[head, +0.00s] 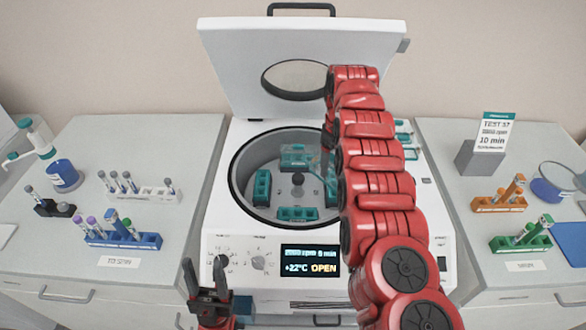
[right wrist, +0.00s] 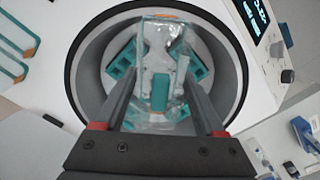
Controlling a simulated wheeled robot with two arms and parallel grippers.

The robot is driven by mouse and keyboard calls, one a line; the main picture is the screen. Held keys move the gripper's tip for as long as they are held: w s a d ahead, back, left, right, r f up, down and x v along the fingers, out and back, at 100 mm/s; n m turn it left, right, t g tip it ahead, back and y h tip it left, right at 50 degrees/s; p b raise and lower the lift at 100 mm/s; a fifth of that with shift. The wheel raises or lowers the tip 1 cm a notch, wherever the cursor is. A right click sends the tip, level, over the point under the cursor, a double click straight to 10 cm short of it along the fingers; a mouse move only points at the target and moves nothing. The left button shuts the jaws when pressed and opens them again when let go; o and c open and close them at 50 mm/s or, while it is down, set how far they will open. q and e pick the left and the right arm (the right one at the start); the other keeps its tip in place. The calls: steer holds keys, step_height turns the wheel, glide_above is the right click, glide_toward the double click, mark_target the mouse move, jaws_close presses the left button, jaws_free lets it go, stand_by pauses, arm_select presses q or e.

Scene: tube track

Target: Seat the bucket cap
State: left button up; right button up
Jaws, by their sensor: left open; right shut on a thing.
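My right gripper (head: 328,136) is inside the open centrifuge's bowl, at its right side. In the right wrist view it is shut on a clear bucket cap (right wrist: 178,48) with teal and orange edges. The held cap also shows in the head view (head: 326,165), partly hidden by my arm. Teal buckets stand around the rotor (head: 297,180): one at the left (head: 262,187), one at the front (head: 297,214), and one at the back (head: 295,155) that looks clear-topped. Whether the held cap touches a bucket is unclear. My left gripper (head: 207,274) is open and empty before the centrifuge.
The raised lid (head: 240,70) stands behind the bowl. More teal-edged caps (head: 408,139) lie on the deck to the right. A blue tube rack (head: 145,241) is on the left bench; orange (head: 500,204) and green (head: 510,244) racks are on the right.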

steer(key=a+n, duration=0.1)
steer(key=a+f+n+p, duration=0.1)
steer(key=a+n, duration=0.1)
steer(key=s+a+f+n, duration=0.1)
steer(key=n, duration=0.1)
steer(key=shift+a+p, duration=0.3)
steer(key=shift+a, duration=0.1)
steer(key=shift+f+n, duration=0.1)
steer(key=shift+n, duration=0.2)
steer(key=shift+a+f, duration=0.1)
steer(key=shift+a, duration=0.05)
steer(key=shift+a, duration=0.1)
